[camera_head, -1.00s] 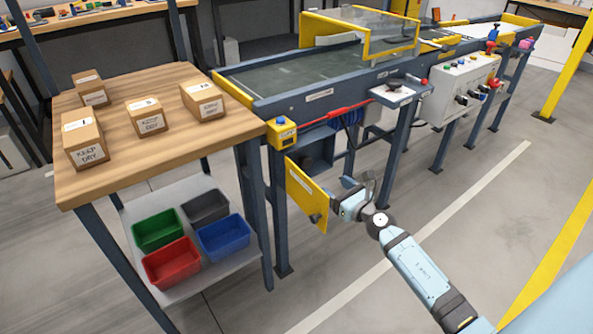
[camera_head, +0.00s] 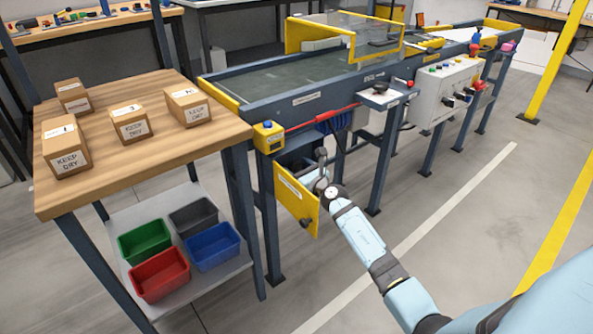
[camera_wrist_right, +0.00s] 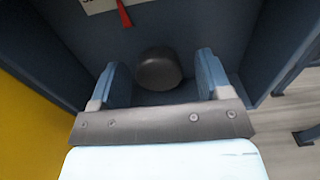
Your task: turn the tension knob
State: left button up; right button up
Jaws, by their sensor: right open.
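The tension knob (camera_wrist_right: 158,69) is a dark round knob on a dark blue panel in the right wrist view. My right gripper (camera_wrist_right: 160,80) is open, with one finger to the left and one to the right of the knob. I cannot tell whether the fingers touch it. In the head view my right gripper (camera_head: 321,172) is at the opening under the conveyor, beside the open yellow door (camera_head: 292,197). The knob cannot be made out there. My left gripper is not in view.
A white label with a red pointer (camera_wrist_right: 124,13) is above the knob. The yellow door has a dark knob (camera_head: 306,222) of its own. A wooden table (camera_head: 110,170) with boxes stands at the left, with several bins below. The floor at the right is clear.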

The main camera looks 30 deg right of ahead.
jog(key=c, duration=0.9)
jog(key=shift+r, duration=0.1)
